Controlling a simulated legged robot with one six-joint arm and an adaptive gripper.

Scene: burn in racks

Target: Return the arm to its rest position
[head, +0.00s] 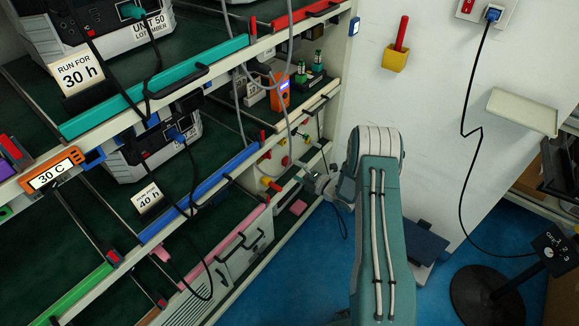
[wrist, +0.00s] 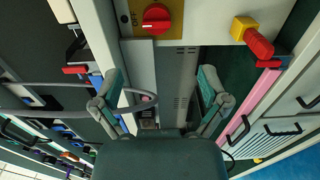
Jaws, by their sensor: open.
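My arm (head: 377,230) reaches forward from the bottom of the head view, with its wrist bent left towards the end of the rack (head: 235,150). My gripper (head: 322,184) is small there and partly hidden among the rack's end parts and cables. In the wrist view my gripper (wrist: 161,75) has its two teal fingers wide apart, with nothing held between them. Beyond them are a grey panel and a dark opening in the rack. A red rotary knob (wrist: 156,19) on a yellow plate lies above the fingers. A grey cable (wrist: 60,86) loops beside the left finger.
A red and yellow handle (wrist: 252,37) juts out right of the fingers. Cables hang along the rack's end. A wall shelf (head: 522,112), a black cable and a round-based stand (head: 489,297) are at the right. Blue floor (head: 320,265) shows beside my arm.

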